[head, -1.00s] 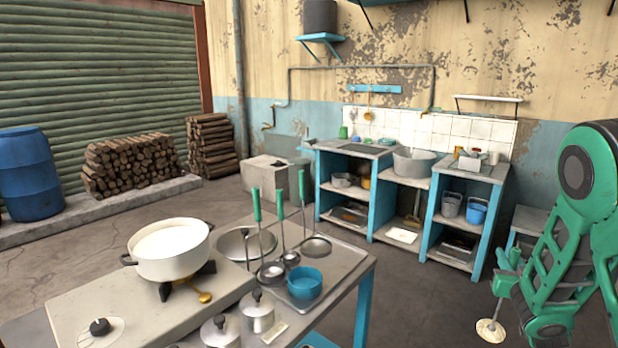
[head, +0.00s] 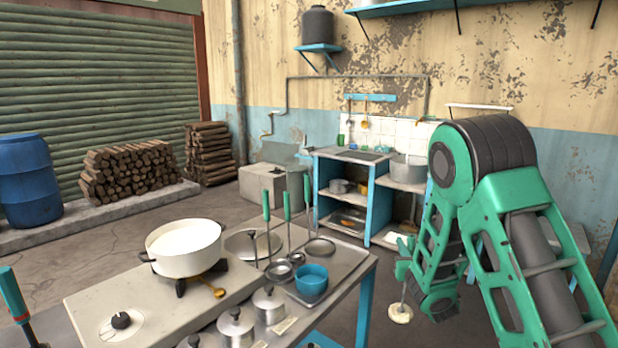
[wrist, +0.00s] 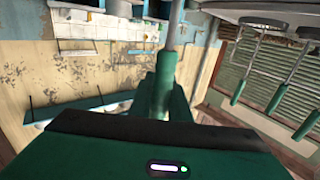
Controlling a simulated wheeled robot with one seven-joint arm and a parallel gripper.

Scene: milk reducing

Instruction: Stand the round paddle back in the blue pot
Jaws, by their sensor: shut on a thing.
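My gripper (head: 406,262) is at the right of the head view, shut on the round paddle's green handle. The paddle hangs upright, its pale round disc (head: 400,313) at the bottom, above the floor and clear of the steel table. In the wrist view the green handle (wrist: 163,75) runs between my fingers (wrist: 165,100) and the grey shaft (wrist: 174,25) leads away from it; the disc is out of that view. The blue pot (head: 311,281) is small and round and stands on the steel table, left of my gripper. Its inside is hard to see.
Several green-handled ladles (head: 287,208) stand up beside the blue pot. Lidded steel pots (head: 270,304) stand in front. A white pot of milk (head: 183,248) is on the burner, left. A blue shelf unit (head: 350,200) stands behind. Floor shows between table and my arm.

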